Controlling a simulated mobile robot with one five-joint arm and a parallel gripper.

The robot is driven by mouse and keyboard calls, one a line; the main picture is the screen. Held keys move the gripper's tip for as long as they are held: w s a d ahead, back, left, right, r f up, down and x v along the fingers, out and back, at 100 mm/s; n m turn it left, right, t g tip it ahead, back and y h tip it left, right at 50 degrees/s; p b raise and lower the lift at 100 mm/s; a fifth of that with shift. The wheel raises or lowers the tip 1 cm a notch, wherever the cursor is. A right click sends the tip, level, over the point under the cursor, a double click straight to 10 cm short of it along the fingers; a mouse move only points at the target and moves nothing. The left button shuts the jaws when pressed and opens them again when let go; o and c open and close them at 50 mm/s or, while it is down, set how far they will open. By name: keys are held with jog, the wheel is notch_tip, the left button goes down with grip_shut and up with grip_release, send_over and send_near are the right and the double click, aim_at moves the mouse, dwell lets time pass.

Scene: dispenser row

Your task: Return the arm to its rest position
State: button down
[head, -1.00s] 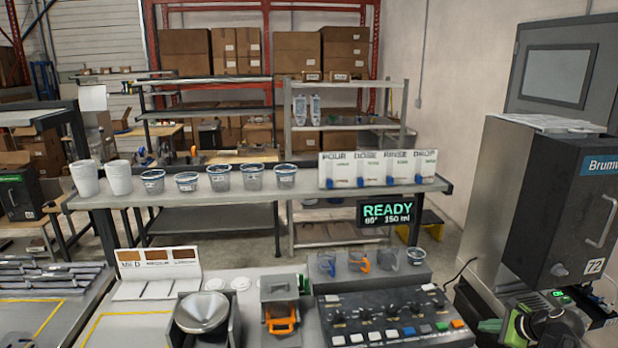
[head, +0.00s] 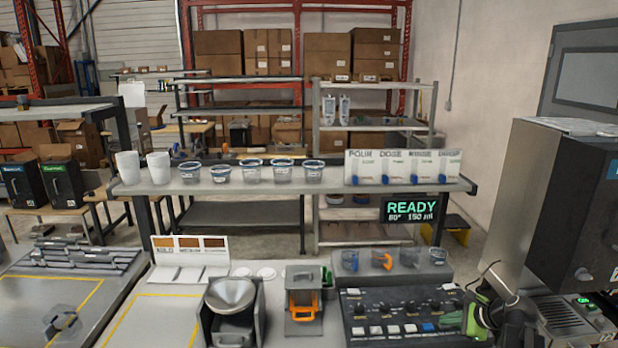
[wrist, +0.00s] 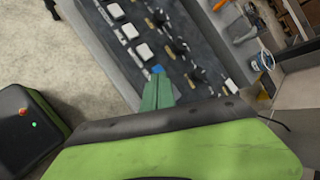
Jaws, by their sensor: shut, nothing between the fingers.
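My arm (head: 487,312), green and black, shows at the lower right of the head view, folded beside the machine. My gripper (head: 450,318) points left over the right end of the black control panel (head: 375,312). In the wrist view my gripper (wrist: 158,90) shows as two green fingers pressed together with nothing between them. Their tips appear above the panel (wrist: 150,45), near a blue button (wrist: 158,69). I cannot tell whether they touch it.
A dark machine (head: 572,205) stands close on the right. Behind the panel is a grey stand (head: 350,262) with several small cups. A metal funnel (head: 231,292) and a grey unit with an orange handle (head: 304,308) stand left of the panel. A shelf (head: 330,189) with cups runs behind.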

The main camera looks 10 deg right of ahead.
jog(key=w+a+n+g, duration=0.1)
jog(key=a, duration=0.5)
jog(key=w+a+f+n, duration=0.1)
jog(key=a+n, duration=0.1)
jog(key=a, duration=0.5)
jog(key=w+a+f+n+g+y, duration=0.1)
jog(key=a+n, duration=0.1)
jog(key=a, duration=0.4)
jog(key=shift+w+a+f+g, duration=0.1)
jog(key=shift+a+g, duration=0.05)
jog(key=shift+g, duration=0.15)
jog(key=s+a+f+n+g+h, duration=0.1)
jog(key=s+a+f+n+g, duration=0.15)
jog(key=a+n, duration=0.4)
jog(key=s+a+f+n+g+h, duration=0.1)
jog(key=s+a+n+g, duration=0.15)
jog(key=a, duration=0.65)
jog(key=s+d+f+n+h, duration=0.1)
jog(key=s+d+n+h, duration=0.1)
jog(key=s+n, duration=0.3)
jog(key=d+n, duration=0.1)
jog(key=n, duration=0.2)
jog(key=shift+s+d+g+h, duration=0.25)
jog(key=shift+d+g+h, duration=0.05)
jog(key=shift+d, duration=0.1)
